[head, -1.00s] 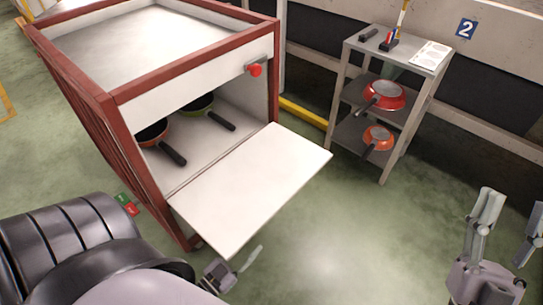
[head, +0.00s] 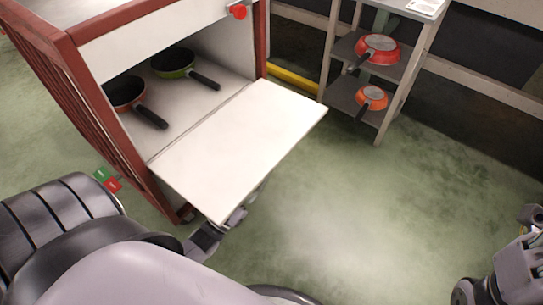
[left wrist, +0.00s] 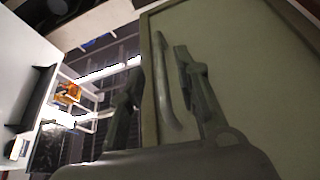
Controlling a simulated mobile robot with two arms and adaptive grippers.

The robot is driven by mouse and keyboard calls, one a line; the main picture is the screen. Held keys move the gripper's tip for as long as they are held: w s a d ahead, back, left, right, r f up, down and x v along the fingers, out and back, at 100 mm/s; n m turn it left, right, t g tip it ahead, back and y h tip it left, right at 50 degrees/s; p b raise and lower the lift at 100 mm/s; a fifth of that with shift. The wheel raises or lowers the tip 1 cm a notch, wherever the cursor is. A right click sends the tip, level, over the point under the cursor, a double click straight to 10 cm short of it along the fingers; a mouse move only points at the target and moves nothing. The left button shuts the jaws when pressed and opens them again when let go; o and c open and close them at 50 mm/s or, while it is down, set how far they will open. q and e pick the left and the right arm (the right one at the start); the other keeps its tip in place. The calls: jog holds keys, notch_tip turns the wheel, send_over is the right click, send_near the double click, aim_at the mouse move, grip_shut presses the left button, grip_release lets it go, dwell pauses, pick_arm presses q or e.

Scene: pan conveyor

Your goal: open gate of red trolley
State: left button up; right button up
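The red trolley (head: 110,22) stands at the left of the head view with its front open. Its white gate (head: 240,135) is folded down and outward like a flap, tilted a little. My left gripper (head: 232,218) is under the gate's near corner, partly hidden by it. In the left wrist view the gate's outer face (left wrist: 260,85) fills the right side. A bar handle (left wrist: 165,85) on it lies between the fingers of my left gripper (left wrist: 155,80), which look apart. My right arm (head: 505,275) is at the lower right; its fingertips are not clear.
An orange pan (head: 127,95) and a green pan (head: 175,65) lie inside the trolley. A red knob (head: 238,12) is on its upper front. A grey shelf (head: 345,90) with red pans stands right of it. The green floor between is clear.

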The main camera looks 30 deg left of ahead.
aim_at(272, 156)
pick_arm(q)
jog(key=b+x, duration=0.1)
jog(key=x, duration=0.6)
jog(key=shift+c, duration=0.5)
grip_shut()
dwell(0.3)
